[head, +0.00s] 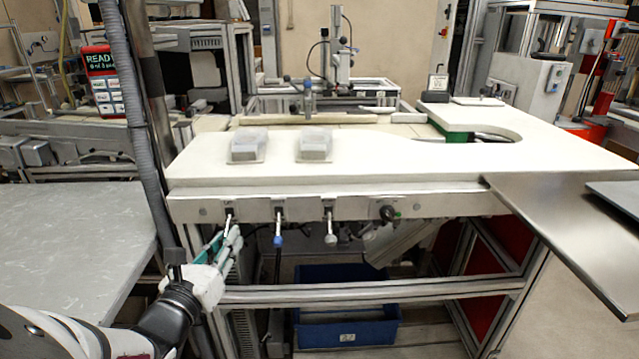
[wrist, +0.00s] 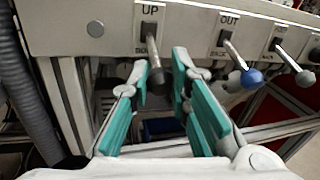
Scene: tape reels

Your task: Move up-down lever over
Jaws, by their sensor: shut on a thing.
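The up-down lever (wrist: 153,52) is a grey metal rod in a slot under an "UP" label on the front panel. It points down and outward in the wrist view and also shows at the panel's left end in the head view (head: 228,217). My gripper (wrist: 160,76) has its teal-padded fingers on either side of the lever's lower end and is shut on it. In the head view my gripper (head: 231,238) is just below the panel. The lever's tip is partly between the fingers.
Right of it are a blue-tipped lever (wrist: 240,68) under "OUT", a white-tipped lever (wrist: 296,68) and a black knob (head: 388,213). Above is the white tabletop (head: 400,160) with two clear boxes. A blue bin (head: 345,325) sits below the frame rail (head: 370,293).

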